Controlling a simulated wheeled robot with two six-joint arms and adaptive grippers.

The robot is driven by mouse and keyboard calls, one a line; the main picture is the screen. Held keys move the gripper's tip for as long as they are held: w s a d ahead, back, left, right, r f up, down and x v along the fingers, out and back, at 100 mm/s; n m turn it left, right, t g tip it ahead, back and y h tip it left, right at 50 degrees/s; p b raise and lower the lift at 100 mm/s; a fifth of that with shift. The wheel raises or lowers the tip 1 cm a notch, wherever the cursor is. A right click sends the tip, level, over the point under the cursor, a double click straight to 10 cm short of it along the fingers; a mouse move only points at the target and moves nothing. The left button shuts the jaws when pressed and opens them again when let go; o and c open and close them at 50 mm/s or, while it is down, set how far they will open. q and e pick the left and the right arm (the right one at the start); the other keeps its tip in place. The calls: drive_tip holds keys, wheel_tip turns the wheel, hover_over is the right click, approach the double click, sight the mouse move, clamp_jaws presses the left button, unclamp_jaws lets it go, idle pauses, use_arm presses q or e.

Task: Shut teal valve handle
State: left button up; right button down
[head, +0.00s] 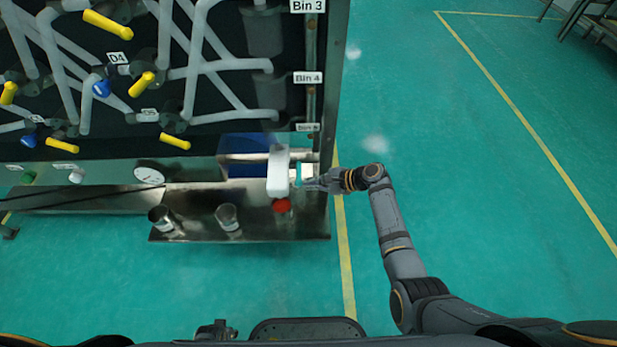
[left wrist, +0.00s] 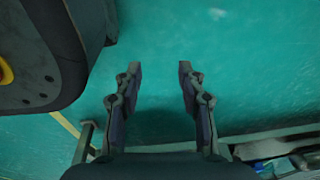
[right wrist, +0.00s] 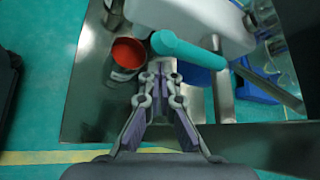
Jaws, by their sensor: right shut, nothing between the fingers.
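The teal valve handle (right wrist: 187,49) is a rounded bar on the white body (right wrist: 200,20) in the right wrist view. In the head view the teal handle (head: 298,174) shows as a thin upright strip at the right side of the white body (head: 278,172). My right gripper (right wrist: 159,68) is shut and empty, its tips close to the left end of the handle; I cannot tell whether they touch. In the head view my right gripper (head: 312,183) reaches in from the right. My left gripper (left wrist: 160,68) is open and empty above the green floor.
A red-topped cup (right wrist: 128,52) stands left of the handle. A blue bin (head: 245,155) and metal cups (head: 228,219) sit on the steel shelf (head: 200,200). The panel above carries yellow handles (head: 145,84) and pipes.

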use_arm(q)
drive_tip(key=s+p, duration=0.3)
drive_tip(key=s, duration=0.4)
drive_tip(key=shift+s+r+p, duration=0.3)
drive_tip(key=shift+p, duration=0.05)
use_arm(e)
drive_tip(key=shift+s+r+m+g, duration=0.2)
drive_tip(key=shift+r+m+g, duration=0.2)
drive_tip(key=shift+r, duration=0.3)
